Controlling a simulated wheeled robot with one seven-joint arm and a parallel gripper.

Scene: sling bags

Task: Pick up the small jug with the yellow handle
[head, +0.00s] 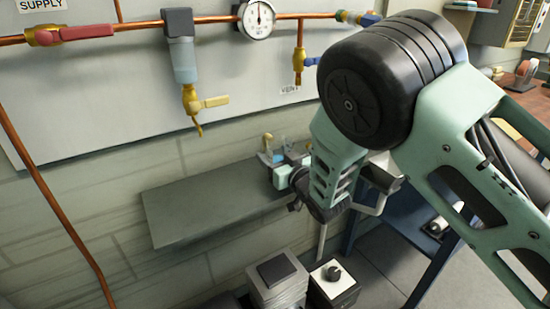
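One is a small bluish, clear-looking thing with a yellow-orange part (267,143). It may be the small jug with the yellow handle, but it is too small and too partly covered to be sure. My arm reaches down from the upper right, and its wrist end hangs in front of the shelf's right end. No held object can be seen.
The shelf's left and middle are bare. Above it, copper pipes with a gauge (257,18) and a yellow-handled valve (195,103) run along a wall panel. Below stand a grey stacked box (278,285) and a dark box with a knob (333,282). A blue-framed stand is at right.

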